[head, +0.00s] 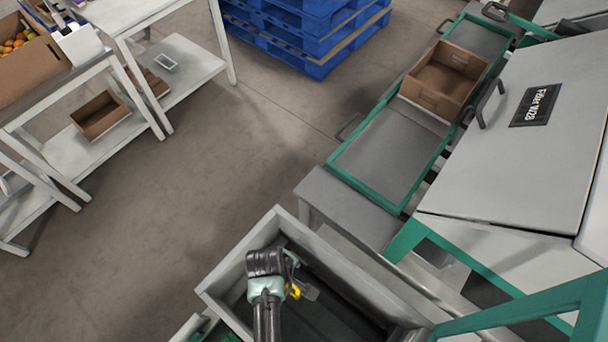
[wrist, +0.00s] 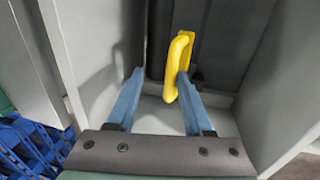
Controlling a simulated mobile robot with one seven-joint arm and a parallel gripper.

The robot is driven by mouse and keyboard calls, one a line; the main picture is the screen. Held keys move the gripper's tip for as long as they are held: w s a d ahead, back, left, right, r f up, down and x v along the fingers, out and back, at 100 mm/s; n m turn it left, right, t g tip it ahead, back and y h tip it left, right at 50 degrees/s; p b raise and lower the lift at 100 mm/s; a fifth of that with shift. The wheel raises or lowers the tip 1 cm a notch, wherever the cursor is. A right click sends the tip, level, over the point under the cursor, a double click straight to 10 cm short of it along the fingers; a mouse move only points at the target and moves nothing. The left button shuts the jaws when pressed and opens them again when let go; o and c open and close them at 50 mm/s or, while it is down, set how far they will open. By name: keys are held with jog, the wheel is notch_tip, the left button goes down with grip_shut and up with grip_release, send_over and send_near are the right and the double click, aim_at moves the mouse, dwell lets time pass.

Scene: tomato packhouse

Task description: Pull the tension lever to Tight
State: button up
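A yellow lever handle (wrist: 177,62) shows in the wrist view inside a grey metal housing, between and just beyond my two blue fingers. My gripper (wrist: 158,80) is open. Its right finger overlaps the handle in this view, and I cannot tell whether they touch. The left finger is clear of it, with a gap between. In the head view a small part of the yellow handle (head: 294,292) shows beside my gripper, down in the grey trough. The lever's pivot and any Tight marking are not visible.
The trough's grey walls (head: 232,268) stand close around my gripper. A machine labelled Filler W28 (head: 535,105) is at right, beside a green-framed conveyor (head: 385,150) carrying a cardboard box (head: 440,85). White shelves (head: 180,70) stand at left and blue pallets (head: 315,35) behind. The floor between is clear.

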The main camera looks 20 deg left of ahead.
notch_tip(320, 180, up, 12)
jog(key=r+g, duration=0.1)
jog(key=w+r+m+t+y+p, duration=0.1)
jog(key=w+r+t, duration=0.4)
jog(key=w+r, duration=0.6)
jog(key=shift+w+a+r+m+y, duration=0.35)
jog(key=shift+w+m+y, duration=0.25)
jog(key=shift+w+m, duration=0.45)
